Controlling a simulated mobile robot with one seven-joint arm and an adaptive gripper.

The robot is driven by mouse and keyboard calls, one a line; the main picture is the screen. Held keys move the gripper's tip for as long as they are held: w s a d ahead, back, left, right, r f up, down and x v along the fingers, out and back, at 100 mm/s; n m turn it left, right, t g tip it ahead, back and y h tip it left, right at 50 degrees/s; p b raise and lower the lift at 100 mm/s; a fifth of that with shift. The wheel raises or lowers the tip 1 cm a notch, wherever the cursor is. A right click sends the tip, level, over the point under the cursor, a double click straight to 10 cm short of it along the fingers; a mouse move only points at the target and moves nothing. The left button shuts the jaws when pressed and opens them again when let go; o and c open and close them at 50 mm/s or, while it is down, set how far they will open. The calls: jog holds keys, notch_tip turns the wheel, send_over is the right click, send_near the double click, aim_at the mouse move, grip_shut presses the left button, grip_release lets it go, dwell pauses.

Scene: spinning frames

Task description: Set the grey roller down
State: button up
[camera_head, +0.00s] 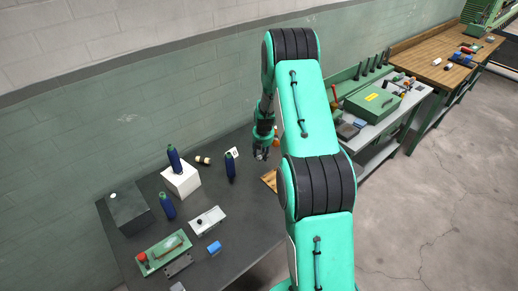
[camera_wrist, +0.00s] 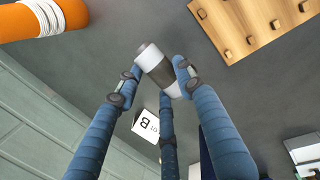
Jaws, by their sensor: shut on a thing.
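The grey roller (camera_wrist: 158,72), a short dark grey cylinder with pale bands, is between the blue fingers of my gripper (camera_wrist: 158,84) in the wrist view. The fingers press on its sides and it lies tilted in the picture. In the head view my gripper (camera_head: 262,153) hangs over the far right part of the dark table (camera_head: 250,205); the roller is too small there to make out clearly. In the wrist view the dark tabletop shows behind the roller; I cannot tell how high above it the roller is.
A wooden peg board (camera_wrist: 255,30) and an orange spool with white winding (camera_wrist: 40,18) lie near my gripper. A white numbered card (camera_wrist: 146,125) stands close by. Several dark blue bottles, including one (camera_head: 230,168), a white block (camera_head: 181,181) and a meter box (camera_head: 208,220) are further left.

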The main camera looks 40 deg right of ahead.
send_over(259, 152)
jog(key=shift+s+a+f+p, duration=0.25)
jog(key=shift+s+f+p, duration=0.05)
jog(key=shift+f+p, duration=0.1)
jog(key=shift+f, duration=1.75)
jog(key=shift+f, duration=0.15)
jog(key=o, duration=1.4)
